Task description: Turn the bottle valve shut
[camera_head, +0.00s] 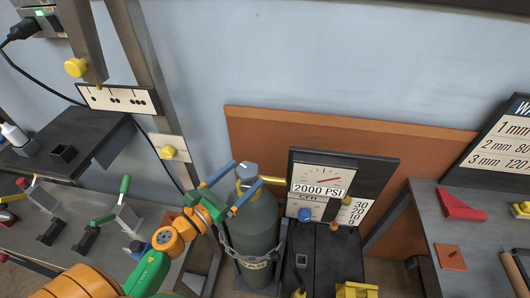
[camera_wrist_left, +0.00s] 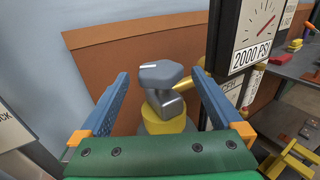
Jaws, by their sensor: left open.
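The grey bottle valve knob (camera_head: 247,171) sits on top of the dark gas bottle (camera_head: 252,235), above a yellow collar. In the left wrist view the knob (camera_wrist_left: 161,74) is faceted, with a white mark on its top left. My left gripper (camera_head: 234,184) is open, its two blue fingers on either side of the valve. In the left wrist view the fingers of the left gripper (camera_wrist_left: 160,90) stand apart from the knob with gaps on both sides. The gauge (camera_head: 322,178) beside the bottle is labelled 2000 PSI. My right gripper is not in view.
A brass pipe (camera_head: 272,180) runs from the valve toward the gauge panel. A chain (camera_head: 262,257) goes around the bottle. A brown board (camera_head: 262,130) stands behind it. A blue knob (camera_head: 305,214) sits below the gauge. Benches with clamps and a red block (camera_head: 460,206) flank the bottle.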

